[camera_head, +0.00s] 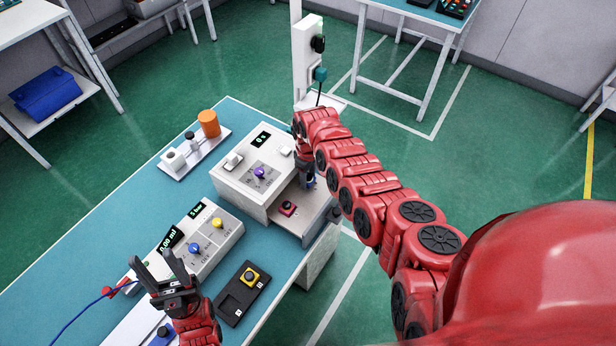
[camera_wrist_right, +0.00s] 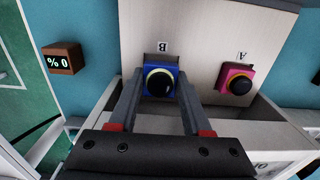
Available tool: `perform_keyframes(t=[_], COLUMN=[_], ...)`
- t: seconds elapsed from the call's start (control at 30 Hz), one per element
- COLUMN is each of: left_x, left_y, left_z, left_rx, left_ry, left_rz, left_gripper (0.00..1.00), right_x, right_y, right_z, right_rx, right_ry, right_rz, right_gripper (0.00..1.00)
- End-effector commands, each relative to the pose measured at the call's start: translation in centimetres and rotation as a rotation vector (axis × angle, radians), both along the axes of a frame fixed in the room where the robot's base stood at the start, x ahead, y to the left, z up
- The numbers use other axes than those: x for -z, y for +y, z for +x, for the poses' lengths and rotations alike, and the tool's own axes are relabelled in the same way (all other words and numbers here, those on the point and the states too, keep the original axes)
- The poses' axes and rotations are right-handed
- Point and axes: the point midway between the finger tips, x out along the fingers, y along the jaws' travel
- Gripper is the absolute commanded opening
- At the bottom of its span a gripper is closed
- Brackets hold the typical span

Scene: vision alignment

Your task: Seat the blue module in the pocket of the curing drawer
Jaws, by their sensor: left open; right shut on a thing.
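The blue module (camera_wrist_right: 161,72), with a black round lens in a pale ring, is between the fingers of my right gripper (camera_wrist_right: 158,92), which is shut on it. It is over the drawer floor (camera_wrist_right: 200,35) by the letter B; I cannot tell whether it is down in a pocket. In the head view, my right gripper (camera_head: 306,170) is over the open curing drawer (camera_head: 312,214), and the module is mostly hidden. A pink-red module (camera_head: 287,208) sits in the drawer by the letter A. My left gripper (camera_head: 155,264) is open and empty over the table's near left part.
The drawer unit (camera_head: 258,150) has a display and a purple knob. A control box (camera_head: 222,238) with blue and yellow knobs stands left of it. A yellow module (camera_head: 250,276) lies on a black plate (camera_head: 235,300). An orange cylinder (camera_head: 209,123) stands on a rack behind.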

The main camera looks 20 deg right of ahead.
Motion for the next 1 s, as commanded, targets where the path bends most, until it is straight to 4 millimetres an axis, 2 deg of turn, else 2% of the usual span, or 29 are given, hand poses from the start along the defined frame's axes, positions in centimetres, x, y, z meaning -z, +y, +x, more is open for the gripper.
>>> perform_keyframes(t=[0.53, 1.0], left_x=[0.9, 0.9], left_y=[0.0, 0.0], left_z=[0.0, 0.0], left_rx=[0.000, 0.000], left_ry=[0.000, 0.000], left_rz=[0.000, 0.000], left_gripper=[0.50, 0.50], right_x=[1.1, 1.1], right_y=[0.0, 0.0], right_z=[0.0, 0.0], right_rx=[0.001, 0.000], right_ry=[0.000, 0.000], right_rz=[0.000, 0.000], right_gripper=[0.00, 0.00])
